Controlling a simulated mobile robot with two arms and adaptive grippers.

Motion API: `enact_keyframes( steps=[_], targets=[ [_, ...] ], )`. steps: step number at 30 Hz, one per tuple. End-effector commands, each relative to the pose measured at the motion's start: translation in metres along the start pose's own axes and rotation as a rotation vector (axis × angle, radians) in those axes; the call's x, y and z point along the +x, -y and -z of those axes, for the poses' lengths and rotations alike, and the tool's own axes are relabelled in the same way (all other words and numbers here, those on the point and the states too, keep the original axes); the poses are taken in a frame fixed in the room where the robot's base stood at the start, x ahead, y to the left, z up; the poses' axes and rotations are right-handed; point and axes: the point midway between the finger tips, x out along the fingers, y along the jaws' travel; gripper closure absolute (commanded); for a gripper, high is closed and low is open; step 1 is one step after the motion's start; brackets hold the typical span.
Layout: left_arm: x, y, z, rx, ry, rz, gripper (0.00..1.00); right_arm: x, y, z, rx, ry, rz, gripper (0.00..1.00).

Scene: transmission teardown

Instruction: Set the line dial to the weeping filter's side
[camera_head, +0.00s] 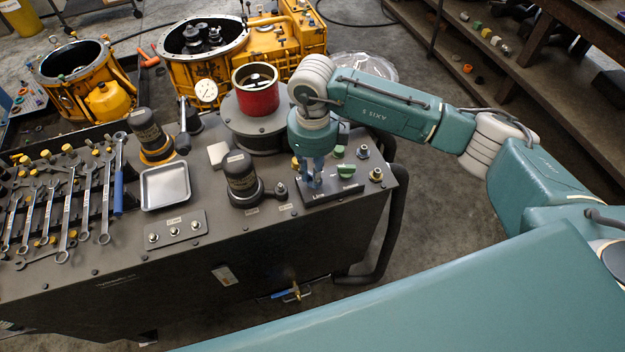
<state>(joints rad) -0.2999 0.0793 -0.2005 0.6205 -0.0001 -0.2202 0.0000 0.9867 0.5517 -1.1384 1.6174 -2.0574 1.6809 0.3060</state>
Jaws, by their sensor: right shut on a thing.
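My right gripper (314,181) reaches down from above onto the small dark control panel (346,191) at the bench's front right corner. It is shut on the line dial just behind the "LINE" label; the fingers mostly hide the dial, so its pointing direction cannot be told. Two dark filter canisters stand on the bench: one (147,131) further back left with an orange-yellow ring at its base, and one (240,174) nearer, just left of the panel. I cannot clearly see a leak on either. My left gripper is not in view.
A green knob (346,170) sits right of my gripper on the panel. A red cylinder (257,98) stands behind. A metal tray (165,187), a switch plate (174,230) and several wrenches (86,204) lie to the left. A thick hose runs down the bench's right side.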

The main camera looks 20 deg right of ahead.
Motion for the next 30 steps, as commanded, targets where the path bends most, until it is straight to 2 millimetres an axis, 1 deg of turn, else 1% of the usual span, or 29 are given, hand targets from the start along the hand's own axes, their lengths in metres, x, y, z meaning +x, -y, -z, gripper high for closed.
enact_keyframes(
  steps=[1, 9, 15, 28, 29, 30],
  targets=[
    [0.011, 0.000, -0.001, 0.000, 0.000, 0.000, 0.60, 0.004, 0.001, -0.001, -0.032, 0.004, 0.003, 1.00],
    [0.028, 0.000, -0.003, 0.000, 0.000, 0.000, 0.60, 0.002, 0.001, 0.000, -0.162, 0.003, 0.002, 1.00],
    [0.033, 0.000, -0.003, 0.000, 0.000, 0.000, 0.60, 0.000, 0.001, 0.000, -0.203, 0.003, 0.002, 1.00],
    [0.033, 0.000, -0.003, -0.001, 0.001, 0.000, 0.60, -0.002, 0.001, 0.000, -0.212, 0.003, 0.002, 1.00],
    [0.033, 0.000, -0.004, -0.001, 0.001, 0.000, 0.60, -0.002, 0.001, 0.000, -0.212, 0.003, 0.002, 0.79],
    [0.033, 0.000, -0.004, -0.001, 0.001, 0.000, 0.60, -0.002, 0.001, 0.000, -0.212, 0.003, 0.002, 0.71]
  ],
)
